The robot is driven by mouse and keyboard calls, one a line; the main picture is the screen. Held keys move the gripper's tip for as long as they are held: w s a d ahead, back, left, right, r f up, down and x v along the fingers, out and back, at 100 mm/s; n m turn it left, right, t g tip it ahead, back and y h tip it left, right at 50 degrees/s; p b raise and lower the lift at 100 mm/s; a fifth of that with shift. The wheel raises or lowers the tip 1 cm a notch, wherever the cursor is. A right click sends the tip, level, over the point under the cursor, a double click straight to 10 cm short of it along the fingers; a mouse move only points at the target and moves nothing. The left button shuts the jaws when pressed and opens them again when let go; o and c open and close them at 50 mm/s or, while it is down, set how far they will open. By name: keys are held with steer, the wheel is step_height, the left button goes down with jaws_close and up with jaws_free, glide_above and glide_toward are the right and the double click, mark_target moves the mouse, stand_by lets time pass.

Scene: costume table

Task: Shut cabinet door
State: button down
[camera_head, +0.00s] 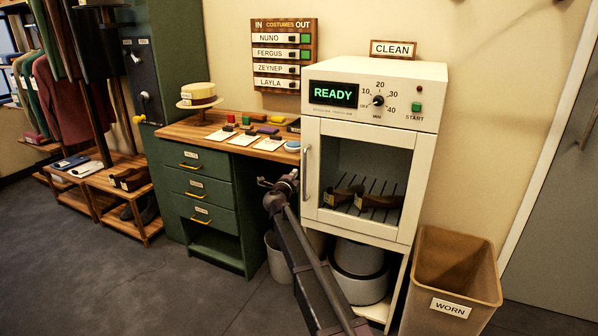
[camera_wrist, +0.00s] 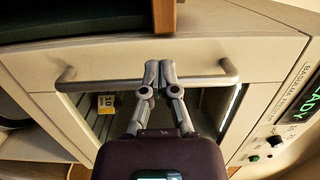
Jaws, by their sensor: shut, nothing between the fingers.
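The white cleaning cabinet (camera_head: 376,95) has a glass-fronted door (camera_head: 311,205) with a long metal handle (camera_head: 307,172) on its left edge. The door looks flush or nearly flush with the cabinet front; I cannot tell whether a small gap is left. Shoes (camera_head: 372,200) lie on a rack behind the glass. My gripper (camera_wrist: 160,70) is shut and empty, its fingertips together at the handle bar (camera_wrist: 90,84) in the wrist view. I cannot tell whether they touch the bar. In the head view my gripper (camera_head: 281,186) is just left of the handle.
A green drawer desk (camera_head: 240,195) with a wooden top stands close on the left; its edge shows at the top of the wrist view. A tan WORN bin (camera_head: 455,265) stands at the right. Grey buckets (camera_head: 360,275) sit beneath the cabinet. The floor at left front is clear.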

steer(key=a+v, duration=0.1)
steer(key=v, duration=0.8)
steer(key=shift+w+f, duration=0.2)
steer(key=shift+d, duration=0.1)
steer(key=s+d+f+n+g+y, duration=0.1)
steer(key=s+d+f+n+g, duration=0.55)
steer(key=s+d, duration=0.45)
steer(key=s+d+f+n+g+y, duration=0.2)
steer(key=s+d+f+n+g, duration=0.4)
steer(key=s+d, duration=0.45)
steer(key=s+d+f+n+g+y, duration=0.1)
steer(key=s+d+f+n+g, duration=0.6)
steer(key=s, duration=0.6)
step_height(320, 180, up, 27)
steer(key=d+n+t+p, duration=0.1)
steer(key=t+p, duration=0.1)
steer(key=p, duration=2.4)
steer(key=shift+s+d+r, duration=0.2)
steer(key=shift+s, duration=0.2)
